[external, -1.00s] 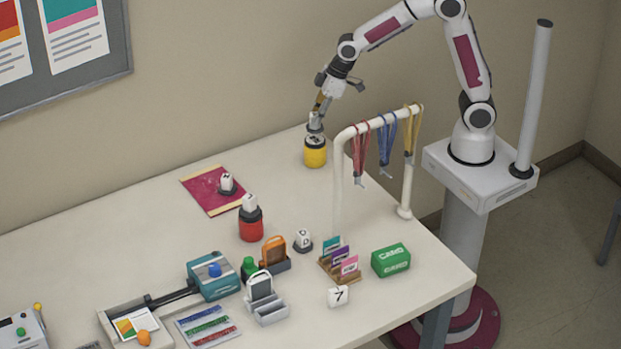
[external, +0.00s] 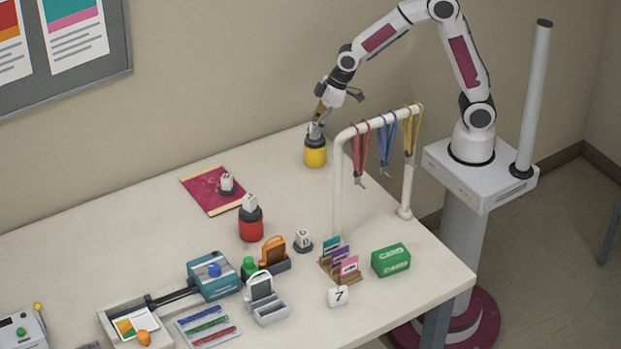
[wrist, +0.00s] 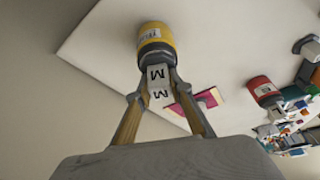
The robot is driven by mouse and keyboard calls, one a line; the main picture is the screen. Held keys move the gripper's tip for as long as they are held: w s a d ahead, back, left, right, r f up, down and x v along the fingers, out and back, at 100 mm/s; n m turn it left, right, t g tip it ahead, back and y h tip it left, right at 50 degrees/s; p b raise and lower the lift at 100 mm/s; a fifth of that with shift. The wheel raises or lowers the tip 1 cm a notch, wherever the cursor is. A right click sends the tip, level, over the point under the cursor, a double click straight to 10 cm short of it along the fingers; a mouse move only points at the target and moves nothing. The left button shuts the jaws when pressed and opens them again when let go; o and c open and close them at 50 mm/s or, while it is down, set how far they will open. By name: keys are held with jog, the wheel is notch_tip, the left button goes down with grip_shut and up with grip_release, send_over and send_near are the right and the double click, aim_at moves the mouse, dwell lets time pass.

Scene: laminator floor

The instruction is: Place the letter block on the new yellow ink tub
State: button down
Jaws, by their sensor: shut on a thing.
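The yellow ink tub (external: 315,156) stands near the back edge of the table, below my gripper. It also shows in the wrist view (wrist: 155,40), with a dark grey top. My gripper (external: 315,130) is shut on a white letter block marked M (wrist: 158,80), which also shows small in the external view (external: 312,131). The block is between the fingertips, right at the tub's top. I cannot tell whether its full weight rests there.
A white rail with lanyards (external: 375,125) stands close to the right of the tub. A red tub (external: 251,226) with a white block on top and a maroon mat (external: 208,197) lie to the front left. A green box (external: 390,260) is at the right. Bare table lies left of the yellow tub.

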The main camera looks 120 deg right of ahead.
jog(key=shift+f, duration=0.1)
jog(key=c, duration=1.8)
grip_release()
jog(key=shift+v, duration=6.1)
